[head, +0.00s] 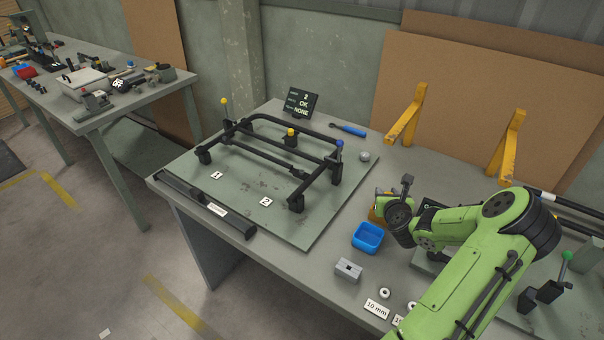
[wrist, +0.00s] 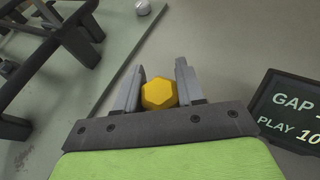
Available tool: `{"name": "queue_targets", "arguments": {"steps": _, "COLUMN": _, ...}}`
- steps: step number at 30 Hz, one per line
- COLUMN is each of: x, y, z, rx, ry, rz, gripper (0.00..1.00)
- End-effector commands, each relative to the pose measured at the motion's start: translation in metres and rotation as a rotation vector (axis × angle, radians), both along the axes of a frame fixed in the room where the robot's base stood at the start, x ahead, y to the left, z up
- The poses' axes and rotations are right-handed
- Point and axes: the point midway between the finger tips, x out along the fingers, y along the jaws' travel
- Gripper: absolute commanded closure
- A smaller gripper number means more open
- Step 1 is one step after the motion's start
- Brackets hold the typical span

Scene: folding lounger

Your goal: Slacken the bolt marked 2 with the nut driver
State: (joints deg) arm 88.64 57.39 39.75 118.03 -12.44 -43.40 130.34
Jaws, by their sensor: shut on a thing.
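My gripper (head: 378,212) is low over the bench, right of the green mat, partly hidden by my arm. In the wrist view its fingers (wrist: 159,92) are shut on a yellow hexagonal piece (wrist: 159,93). It looks like the end of a tool handle, but its lower part is hidden, so I cannot tell if it is the nut driver. The black lounger frame (head: 292,152) stands on the mat, left of my gripper. The tag 2 (head: 266,201) lies beside its front right leg (head: 296,202). I cannot make out the bolt itself.
A blue tray (head: 367,238), a grey block (head: 348,269) and a 10 mm label (head: 377,308) are in front. A blue-handled tool (head: 348,130) and grey knob (head: 365,156) lie behind. A black display (wrist: 292,110) stands close right of my gripper. Yellow brackets (head: 510,146) stand at the back.

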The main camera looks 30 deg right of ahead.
Motion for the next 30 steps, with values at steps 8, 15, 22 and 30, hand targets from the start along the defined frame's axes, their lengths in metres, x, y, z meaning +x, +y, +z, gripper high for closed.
{"name": "queue_targets", "arguments": {"steps": 8, "x": 0.000, "y": 0.000, "z": 0.000, "rx": -0.001, "ry": -0.001, "rz": 0.000, "gripper": 0.95}}
{"name": "queue_targets", "arguments": {"steps": 15, "x": 0.000, "y": 0.000, "z": 0.007, "rx": -0.001, "ry": -0.002, "rz": 0.000, "gripper": 0.95}}
{"name": "queue_targets", "arguments": {"steps": 22, "x": 0.000, "y": 0.000, "z": 0.028, "rx": -0.001, "ry": -0.001, "rz": 0.000, "gripper": 0.95}}
{"name": "queue_targets", "arguments": {"steps": 30, "x": 0.000, "y": 0.000, "z": 0.051, "rx": 0.000, "ry": -0.001, "rz": 0.001, "gripper": 0.95}}
